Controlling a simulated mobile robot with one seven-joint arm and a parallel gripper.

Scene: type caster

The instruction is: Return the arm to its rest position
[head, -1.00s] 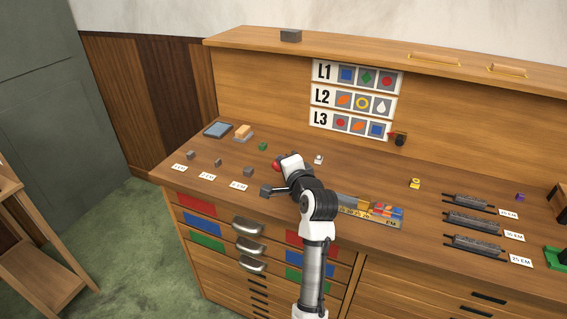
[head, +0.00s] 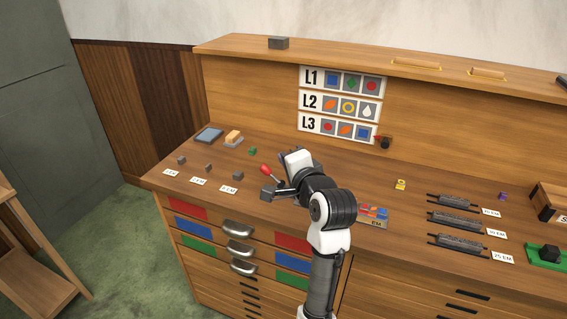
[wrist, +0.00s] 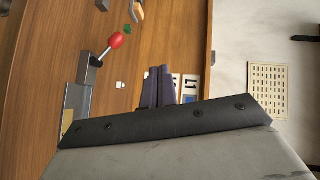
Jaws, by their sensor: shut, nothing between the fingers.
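My arm (head: 325,215) reaches up from the bottom of the head view, bent over the front of the wooden desk (head: 215,185). Its white end part (head: 298,160) is above the desktop, and the fingers cannot be made out there. In the wrist view my gripper (wrist: 160,70) shows two dark fingers close together, shut with nothing between them. A lever with a red knob (head: 266,169) stands left of the hand; it also shows in the wrist view (wrist: 117,40), apart from the fingers.
A tray of coloured pieces (head: 373,212) sits right of my arm, partly hidden. Several dark rollers (head: 457,220) lie further right. Small blocks and labels (head: 199,181) are at the left. The L1–L3 picture board (head: 340,104) stands behind. Drawers with handles (head: 238,229) are below.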

